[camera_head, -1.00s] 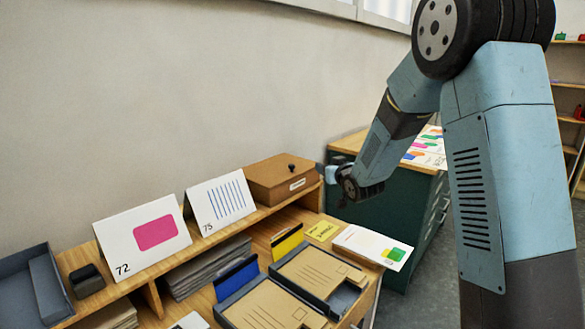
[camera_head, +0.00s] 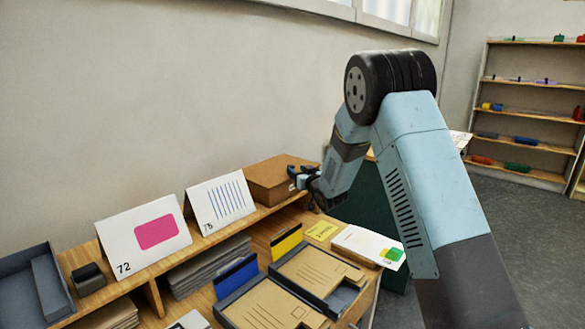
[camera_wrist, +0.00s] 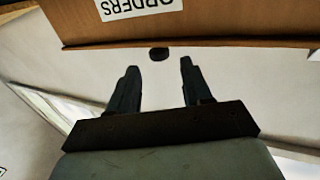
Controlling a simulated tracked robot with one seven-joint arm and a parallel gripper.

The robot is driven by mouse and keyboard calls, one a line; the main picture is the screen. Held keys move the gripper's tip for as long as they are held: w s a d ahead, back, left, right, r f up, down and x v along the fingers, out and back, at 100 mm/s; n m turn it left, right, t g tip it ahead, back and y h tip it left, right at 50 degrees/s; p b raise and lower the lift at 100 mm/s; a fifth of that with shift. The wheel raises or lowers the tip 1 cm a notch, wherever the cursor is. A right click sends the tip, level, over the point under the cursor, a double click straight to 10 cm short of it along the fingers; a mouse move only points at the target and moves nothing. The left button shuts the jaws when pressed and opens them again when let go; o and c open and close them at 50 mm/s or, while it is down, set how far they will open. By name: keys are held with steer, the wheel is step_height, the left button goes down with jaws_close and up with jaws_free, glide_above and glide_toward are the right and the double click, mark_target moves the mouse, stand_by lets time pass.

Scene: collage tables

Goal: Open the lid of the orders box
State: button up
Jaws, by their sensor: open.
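The orders box (camera_head: 262,180) is a brown box on the wooden shelf, at its right end, with its lid shut. In the wrist view it appears upside down along the top, with the white ORDERS label (camera_wrist: 138,8) on its front. The dark lid knob (camera_wrist: 158,54) shows beyond the lid edge, between and just ahead of my fingertips. My gripper (camera_wrist: 159,64) is open and empty. In the head view my gripper (camera_head: 296,176) is at the box's right front side and hides the knob and label there.
Cards 72 (camera_head: 140,238) and 73 (camera_head: 221,206) stand on the shelf left of the box. Below are folder trays (camera_head: 318,277), a yellow card (camera_head: 322,231) and a white sheet (camera_head: 368,247). The wall is close behind the box. A green cabinet (camera_head: 368,193) stands to the right.

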mark_target(292, 167)
steer(key=shift+x, duration=3.15)
steer(key=shift+c, duration=0.2)
jaws_close()
